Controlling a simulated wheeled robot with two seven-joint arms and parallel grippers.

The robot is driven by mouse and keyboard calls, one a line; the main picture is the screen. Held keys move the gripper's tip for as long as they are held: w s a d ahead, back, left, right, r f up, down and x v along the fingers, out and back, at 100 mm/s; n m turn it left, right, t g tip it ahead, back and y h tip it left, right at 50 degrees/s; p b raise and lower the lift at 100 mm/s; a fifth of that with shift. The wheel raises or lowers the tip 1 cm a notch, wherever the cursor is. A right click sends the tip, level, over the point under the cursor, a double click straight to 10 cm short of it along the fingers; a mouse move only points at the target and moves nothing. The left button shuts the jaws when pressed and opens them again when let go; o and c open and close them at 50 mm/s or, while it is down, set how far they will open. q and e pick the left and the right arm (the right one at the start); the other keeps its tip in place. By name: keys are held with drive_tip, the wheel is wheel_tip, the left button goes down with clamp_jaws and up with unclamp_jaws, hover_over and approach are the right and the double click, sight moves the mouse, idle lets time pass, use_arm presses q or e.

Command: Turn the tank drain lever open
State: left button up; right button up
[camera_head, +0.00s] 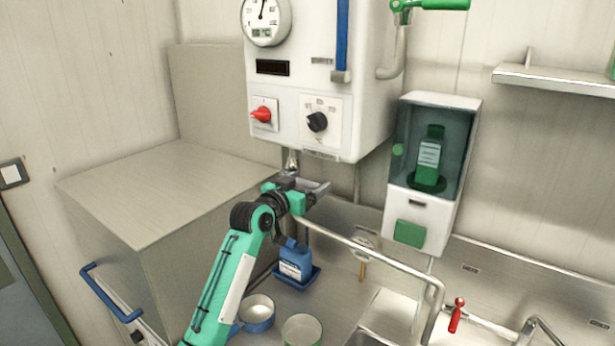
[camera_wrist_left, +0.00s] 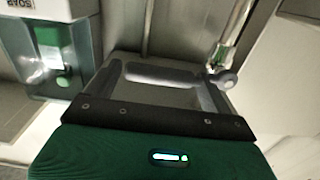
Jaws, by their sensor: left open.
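The white tank (camera_head: 345,85) hangs on the wall in the head view. A short metal drain pipe (camera_head: 292,160) comes down from its underside. In the left wrist view a metal pipe (camera_wrist_left: 232,38) ends near a round grey knob (camera_wrist_left: 228,79), which looks like the end of the drain lever. My left gripper (camera_head: 310,185) is just below the tank, close to the drain pipe. In the left wrist view the gripper (camera_wrist_left: 160,76) has its fingers apart, with the knob beside the right finger, not clearly between them. The rest of the lever is hidden or unclear. My right gripper is out of view.
A green-handled valve (camera_head: 445,4) is on the tank's upper right. A soap dispenser (camera_head: 408,220) hangs right of the tank. A metal cabinet (camera_head: 165,190) stands left.

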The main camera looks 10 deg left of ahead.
use_arm(q)
drive_tip(key=shift+w+d, duration=0.2)
drive_tip(key=shift+w, duration=0.25)
drive_tip(key=c, duration=1.4)
drive_tip(key=w+a+f+m+b, duration=0.3)
drive_tip(key=a+f+m+b, duration=0.3)
drive_tip(key=m, duration=1.2)
drive_tip(key=shift+a+f, duration=0.8)
drive_tip(key=shift+f, duration=0.85)
